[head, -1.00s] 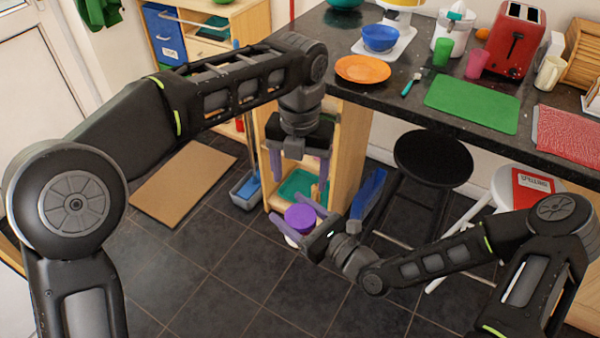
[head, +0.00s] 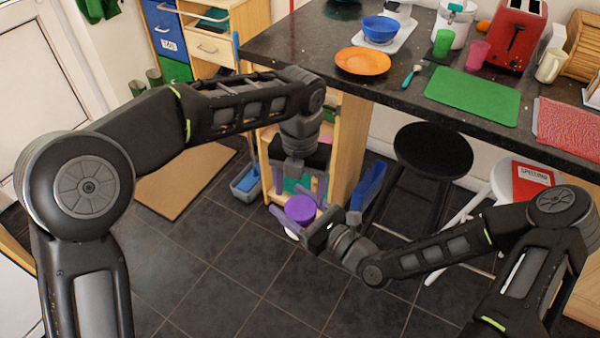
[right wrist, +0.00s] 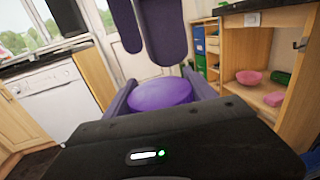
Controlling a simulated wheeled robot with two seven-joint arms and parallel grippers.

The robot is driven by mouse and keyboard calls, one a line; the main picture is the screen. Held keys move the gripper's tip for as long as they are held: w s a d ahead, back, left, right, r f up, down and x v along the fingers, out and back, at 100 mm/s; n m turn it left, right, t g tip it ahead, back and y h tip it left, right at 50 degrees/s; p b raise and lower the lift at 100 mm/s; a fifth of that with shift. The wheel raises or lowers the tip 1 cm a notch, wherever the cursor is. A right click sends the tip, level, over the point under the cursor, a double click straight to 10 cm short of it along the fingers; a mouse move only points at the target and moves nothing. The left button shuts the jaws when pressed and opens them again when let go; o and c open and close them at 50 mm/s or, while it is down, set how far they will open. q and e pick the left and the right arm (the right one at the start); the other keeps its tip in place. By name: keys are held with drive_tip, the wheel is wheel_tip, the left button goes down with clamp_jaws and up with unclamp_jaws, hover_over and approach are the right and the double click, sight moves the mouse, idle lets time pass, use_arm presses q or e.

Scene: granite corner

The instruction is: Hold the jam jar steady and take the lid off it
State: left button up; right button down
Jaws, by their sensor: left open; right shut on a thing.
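The jam jar is mostly hidden; its purple lid (head: 300,209) shows on top in the head view, and a pale bit shows below it. The lid also shows in the right wrist view (right wrist: 160,94), between my right gripper's fingers. My right gripper (head: 290,204) is shut on the jar from the side and holds it upright in the air. My left gripper (head: 298,188) is open, pointing down just above the lid. Its two fingers (right wrist: 145,50) hang over the lid in the right wrist view, apart from it as far as I can tell.
A dark counter (head: 395,100) with an orange plate (head: 363,61) and a green mat (head: 473,95) lies behind. A black stool (head: 433,150) stands right of the jar. A wooden shelf unit (head: 345,150) stands close behind my grippers. The tiled floor in front is clear.

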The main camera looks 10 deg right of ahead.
sight(300, 208)
use_arm(q)
wheel_tip(300, 208, down, 5)
drive_tip(key=shift+f, duration=0.1)
idle(0.3)
drive_tip(key=c, duration=1.2)
drive_tip(key=o, duration=1.5)
drive_tip(key=shift+o, duration=0.2)
drive_tip(key=shift+r, duration=2.4)
